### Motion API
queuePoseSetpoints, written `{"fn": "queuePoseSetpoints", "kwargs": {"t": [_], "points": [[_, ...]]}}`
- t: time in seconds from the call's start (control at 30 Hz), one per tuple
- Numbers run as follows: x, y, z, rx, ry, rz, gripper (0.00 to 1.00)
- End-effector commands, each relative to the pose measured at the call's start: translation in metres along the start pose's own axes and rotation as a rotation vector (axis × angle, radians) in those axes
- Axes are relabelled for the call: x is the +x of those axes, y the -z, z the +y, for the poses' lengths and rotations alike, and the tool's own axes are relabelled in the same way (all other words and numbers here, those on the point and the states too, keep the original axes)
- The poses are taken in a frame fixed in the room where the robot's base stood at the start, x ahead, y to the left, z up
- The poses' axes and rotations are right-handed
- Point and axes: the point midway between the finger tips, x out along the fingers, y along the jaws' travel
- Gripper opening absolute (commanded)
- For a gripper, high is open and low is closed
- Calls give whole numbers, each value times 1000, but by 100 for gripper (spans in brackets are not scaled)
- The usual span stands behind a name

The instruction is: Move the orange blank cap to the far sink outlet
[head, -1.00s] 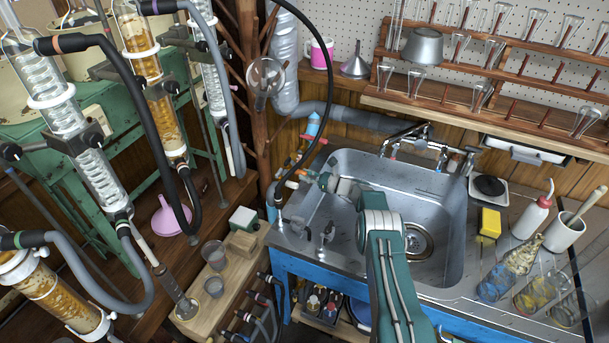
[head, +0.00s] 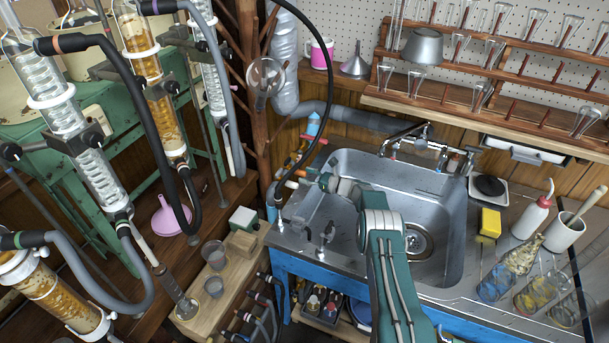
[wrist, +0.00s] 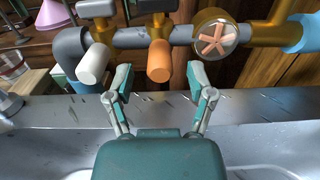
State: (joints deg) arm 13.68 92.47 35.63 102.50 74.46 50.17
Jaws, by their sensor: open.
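The orange blank cap (wrist: 160,62) is a short cylinder on a brass outlet of the pipe behind the sink edge. My gripper (wrist: 160,88) is open. Its two teal fingers are spread to the left and right below the cap, with nothing held between them. A white cylindrical end (wrist: 94,64) sits on another brass outlet to the left. Which outlet is the far sink outlet I cannot tell.
A round fitting with an orange star handle (wrist: 215,38) is right of the cap. The steel sink (head: 440,215) lies under my arm, with taps (head: 420,140) behind it. A black hose (head: 333,95) arches close to my gripper. A yellow sponge (head: 489,222) lies right of the basin.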

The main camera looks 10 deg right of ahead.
Motion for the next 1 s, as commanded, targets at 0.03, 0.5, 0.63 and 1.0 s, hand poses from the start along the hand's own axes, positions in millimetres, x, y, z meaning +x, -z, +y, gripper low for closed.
{"fn": "queuePoseSetpoints", "kwargs": {"t": [0.03, 0.5, 0.63, 1.0], "points": [[-6, 0, -1, 0, 3, 0, 70], [-96, 1, -1, 2, 3, 0, 70], [-110, 1, -1, 0, 3, 1, 70], [-112, -10, 0, -21, -15, 17, 70]]}}
